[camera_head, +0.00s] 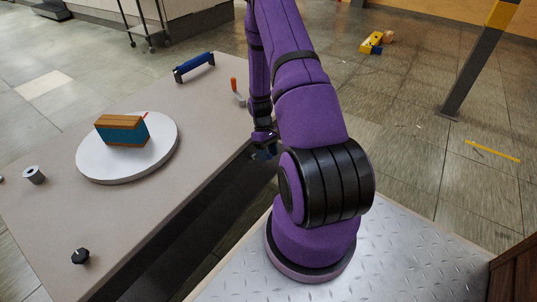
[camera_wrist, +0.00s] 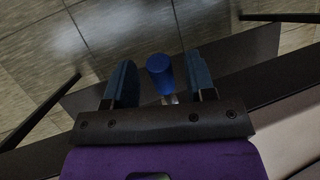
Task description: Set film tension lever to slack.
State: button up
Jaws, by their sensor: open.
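A blue cylindrical knob (camera_wrist: 160,74) on a short metal stem shows in the wrist view, in the gap between my two fingers; it looks like a lever's grip. My gripper (camera_wrist: 160,82) is open, one dark blue finger on each side of the knob, with a visible gap on both sides. In the head view my gripper (camera_head: 264,152) hangs low at the table's right edge, partly hidden by my arm. An orange-handled lever (camera_head: 234,84) stands on the table's far right edge. No labels or slack mark are readable.
The grey table (camera_head: 60,220) bears a white round turntable (camera_head: 100,172) with a blue and wood-coloured block (camera_head: 122,130). A blue bar handle (camera_head: 194,66), a grey spool (camera_head: 34,175) and a black knob (camera_head: 80,256) are also on it. A dark post (camera_head: 470,75) stands right.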

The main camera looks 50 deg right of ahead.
jog(key=v, duration=1)
jog(key=shift+r, duration=0.15)
jog(key=w+a+r+t+h, duration=0.1)
jog(key=a+r, duration=0.4)
jog(key=r, duration=0.5)
jog(key=a+r+t+h, duration=0.1)
jog(key=a+r+t, duration=0.1)
jog(key=a+r, duration=0.5)
jog(key=w+a+r+t+h, duration=0.1)
jog(key=a+r, duration=0.2)
jog(key=r, duration=0.9)
jog(key=s+a+r+t, duration=0.3)
jog(key=s+a+r, duration=0.3)
jog(key=s, duration=0.3)
jog(key=s+a+r+t, duration=0.3)
jog(key=s+a+r, duration=0.4)
jog(key=s+a, duration=0.1)
jog(key=shift+s+a+r, duration=0.2)
jog(key=shift+s, duration=0.4)
